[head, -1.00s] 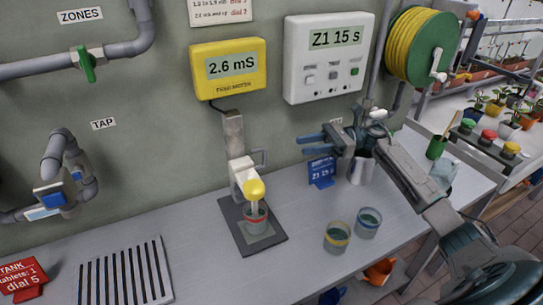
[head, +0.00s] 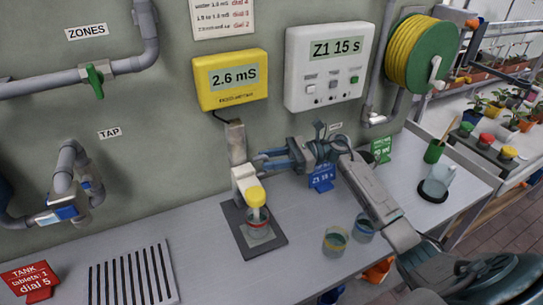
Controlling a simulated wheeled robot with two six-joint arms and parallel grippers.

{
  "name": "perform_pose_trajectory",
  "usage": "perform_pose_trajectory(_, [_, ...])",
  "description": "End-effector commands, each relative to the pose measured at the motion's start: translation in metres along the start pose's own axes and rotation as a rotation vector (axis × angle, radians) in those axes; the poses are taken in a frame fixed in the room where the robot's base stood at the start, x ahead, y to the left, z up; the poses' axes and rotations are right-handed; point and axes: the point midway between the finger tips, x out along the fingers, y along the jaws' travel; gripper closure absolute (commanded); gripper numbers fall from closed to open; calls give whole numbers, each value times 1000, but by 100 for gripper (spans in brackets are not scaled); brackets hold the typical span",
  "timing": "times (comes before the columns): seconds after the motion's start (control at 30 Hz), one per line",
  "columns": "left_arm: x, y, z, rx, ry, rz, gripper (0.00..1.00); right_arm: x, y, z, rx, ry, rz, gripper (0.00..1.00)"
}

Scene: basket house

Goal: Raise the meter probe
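The meter probe is a white holder with a yellow knob (head: 256,196) on a grey wall bracket. Its lower end is down in a clear cup with a red band (head: 258,228), on a dark square pad (head: 238,224). The yellow meter (head: 231,80) above reads 2.6 mS. My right gripper (head: 268,160) points left, its blue fingers apart, just right of the bracket and above the probe's knob. Nothing shows between the fingers, and I cannot tell whether they touch the bracket's side handle. My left gripper is not in view.
Two cups, yellow-banded (head: 336,240) and blue-banded (head: 364,228), stand under my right arm. A slotted drain (head: 130,275) lies left.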

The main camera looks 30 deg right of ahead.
Motion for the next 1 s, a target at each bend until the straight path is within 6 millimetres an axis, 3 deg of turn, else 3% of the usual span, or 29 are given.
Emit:
perform_pose_trajectory(0.2, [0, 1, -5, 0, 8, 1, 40, 0, 0, 0, 0, 0, 0, 68])
perform_pose_trajectory(0.37, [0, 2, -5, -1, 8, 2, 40, 0, 0, 0, 0, 0, 0, 100])
perform_pose_trajectory(0.63, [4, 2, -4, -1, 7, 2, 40, 0, -1, 5, -4, 0, 0, 100])
perform_pose_trajectory(1.0, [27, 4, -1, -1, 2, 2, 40, 0, -1, 71, -4, -1, -1, 100])
